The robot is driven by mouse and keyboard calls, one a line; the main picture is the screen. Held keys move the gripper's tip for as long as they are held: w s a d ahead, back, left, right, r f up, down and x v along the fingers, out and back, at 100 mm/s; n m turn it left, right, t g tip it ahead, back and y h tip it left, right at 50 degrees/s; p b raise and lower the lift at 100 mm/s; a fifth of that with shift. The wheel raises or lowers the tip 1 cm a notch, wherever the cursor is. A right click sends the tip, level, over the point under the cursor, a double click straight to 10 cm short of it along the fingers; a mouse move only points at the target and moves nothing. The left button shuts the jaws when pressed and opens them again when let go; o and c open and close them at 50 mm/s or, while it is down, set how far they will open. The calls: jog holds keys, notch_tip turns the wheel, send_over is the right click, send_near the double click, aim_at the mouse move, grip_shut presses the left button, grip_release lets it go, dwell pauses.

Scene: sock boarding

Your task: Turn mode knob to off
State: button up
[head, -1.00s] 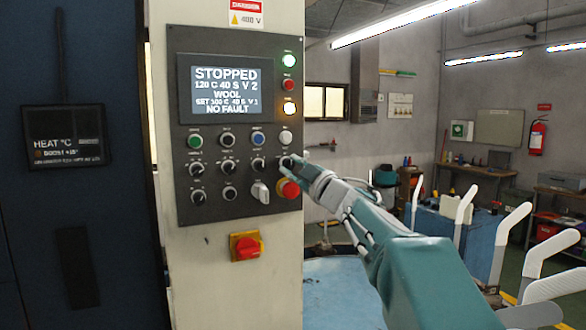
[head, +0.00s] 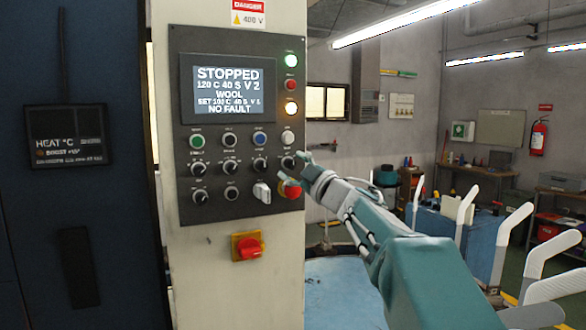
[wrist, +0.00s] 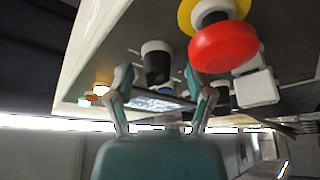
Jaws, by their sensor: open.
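The grey control panel (head: 213,221) carries two rows of knobs. The rightmost upper black knob (head: 288,163) is just left of my gripper (head: 304,163); its label is too small to read, so I cannot confirm it is the mode knob. In the wrist view, a black knob with a pale base (wrist: 157,64) shows between the two open fingers of my gripper (wrist: 162,84), seemingly beyond their tips. The fingers are apart and nothing is held. Contact with the knob does not show.
A red mushroom button (head: 292,190) sits just below the knob, close to my gripper. A white lever-like handle (head: 262,192) is left of it. The display (head: 228,93) reads STOPPED. A red-yellow switch (head: 248,247) is lower down.

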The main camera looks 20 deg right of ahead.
jog(key=v, duration=1.2)
jog(key=shift+w, duration=0.1)
jog(key=s+a+f+m+g+h, duration=0.3)
jog(key=s+a+f+m+g, duration=0.3)
jog(key=s+f, duration=0.5)
jog(key=s+a+f+m+g+h, duration=0.2)
jog(key=s+a+f+m+g, duration=0.4)
jog(key=f, duration=1.1)
jog(key=s+a+g, duration=0.2)
jog(key=s+a, duration=0.2)
jog(key=s, duration=0.2)
jog(key=shift+s+a+f+m+g+h, duration=0.2)
jog(key=shift+a+f+m+g+h, duration=0.05)
jog(key=shift+m+g+h, duration=0.15)
